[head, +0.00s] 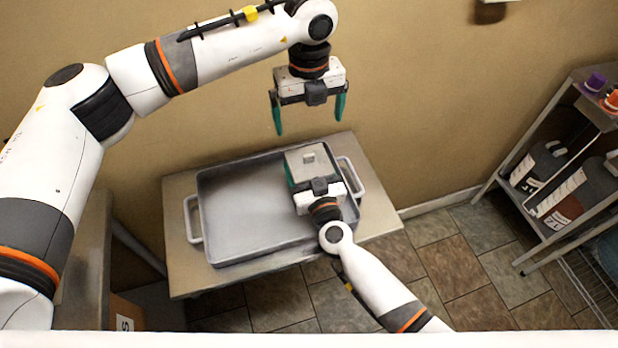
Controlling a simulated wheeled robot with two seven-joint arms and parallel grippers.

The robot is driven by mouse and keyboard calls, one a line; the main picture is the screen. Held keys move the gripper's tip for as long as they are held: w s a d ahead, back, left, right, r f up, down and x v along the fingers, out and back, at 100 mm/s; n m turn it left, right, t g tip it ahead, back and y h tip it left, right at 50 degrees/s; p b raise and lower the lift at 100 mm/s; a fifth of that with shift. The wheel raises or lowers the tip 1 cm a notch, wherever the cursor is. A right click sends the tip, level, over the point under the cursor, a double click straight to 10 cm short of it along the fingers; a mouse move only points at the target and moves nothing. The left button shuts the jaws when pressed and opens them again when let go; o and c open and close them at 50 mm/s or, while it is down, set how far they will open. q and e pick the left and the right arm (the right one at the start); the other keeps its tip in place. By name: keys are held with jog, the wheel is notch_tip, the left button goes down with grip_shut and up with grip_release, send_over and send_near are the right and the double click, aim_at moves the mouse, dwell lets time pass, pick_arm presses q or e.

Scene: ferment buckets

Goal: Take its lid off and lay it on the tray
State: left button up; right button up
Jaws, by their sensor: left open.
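A grey, square lid-like piece (299,155) with a small raised knob is over the right part of the grey tray (238,215). My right gripper (313,166) is at this piece, with its teal fingers along the piece's two sides. Whether the fingers press on it, and whether it rests on the tray floor or hangs just above, I cannot tell. My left gripper (308,115) is open and empty, pointing down in front of the wall, behind the tray. No bucket that this lid fits is clearly in view.
The tray stands on a metal table (180,265) and has a handle at each end; its left part is empty. A shelf rack (545,165) at the right holds dark labelled jugs (538,165). A box (125,312) is at the lower left. Tiled floor lies between table and rack.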

aim_at(309, 155)
jog(key=c, duration=0.5)
jog(key=shift+o, duration=0.2)
pick_arm(q)
notch_tip(309, 155, down, 12)
jog(key=m, duration=3.6)
jog(key=shift+c, duration=0.3)
jog(key=c, duration=0.9)
